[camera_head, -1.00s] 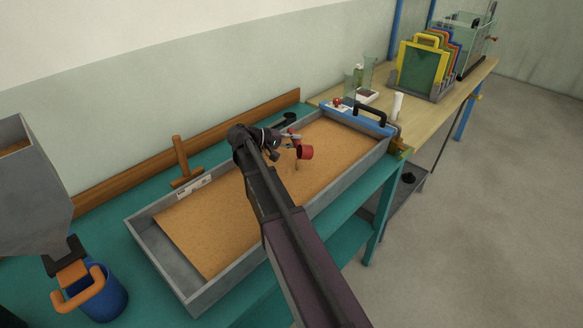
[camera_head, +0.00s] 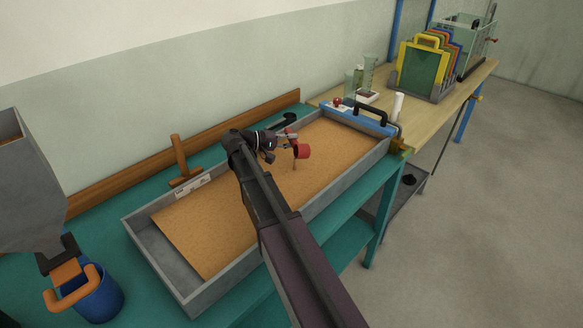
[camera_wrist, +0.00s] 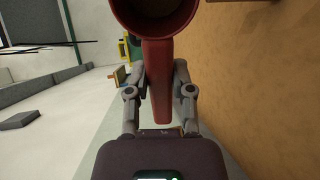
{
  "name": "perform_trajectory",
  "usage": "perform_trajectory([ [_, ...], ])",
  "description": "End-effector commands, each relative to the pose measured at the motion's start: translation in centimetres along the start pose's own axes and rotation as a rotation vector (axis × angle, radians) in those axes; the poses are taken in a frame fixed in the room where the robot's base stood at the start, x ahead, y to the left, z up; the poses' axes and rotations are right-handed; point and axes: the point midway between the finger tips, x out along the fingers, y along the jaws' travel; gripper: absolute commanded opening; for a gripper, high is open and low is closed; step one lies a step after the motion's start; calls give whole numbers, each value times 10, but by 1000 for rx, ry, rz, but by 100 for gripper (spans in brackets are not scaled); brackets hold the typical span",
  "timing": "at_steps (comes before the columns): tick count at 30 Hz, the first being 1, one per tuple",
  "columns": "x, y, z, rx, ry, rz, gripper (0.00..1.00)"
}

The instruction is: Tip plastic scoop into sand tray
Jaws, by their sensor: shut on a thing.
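The red plastic scoop (camera_head: 302,151) is held tilted above the right half of the sand tray (camera_head: 213,287), clear of the sand. A thin brown streak hangs below its cup towards the sand surface. My gripper (camera_head: 287,138) is shut on the scoop's handle. In the wrist view my gripper (camera_wrist: 163,75) has a finger on each side of the red handle, and the scoop's round cup (camera_wrist: 155,30) shows at the top edge, partly cut off. The grey-walled tray holds a broad, mostly level bed of tan sand.
A wooden T-shaped tool (camera_head: 180,160) stands behind the tray. A grey hopper (camera_head: 30,190) and a blue bucket (camera_head: 103,300) are at the left. A blue unit with a black handle (camera_head: 365,118) spans the tray's far end. Coloured plates (camera_head: 420,68) stand on the wooden bench.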

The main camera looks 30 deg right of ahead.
Motion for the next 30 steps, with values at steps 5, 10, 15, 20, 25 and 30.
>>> perform_trajectory([
  [5, -1, 1, 0, 0, 0, 20, 0],
  [10, -2, 2, 0, 0, 0, 39, 0],
  [15, -3, 4, 0, 0, 0, 58, 0],
  [20, -4, 6, 0, 0, 0, 75, 0],
  [25, -4, 8, 0, 0, 0, 94, 0],
  [30, -5, 10, 0, 0, 0, 113, 0],
])
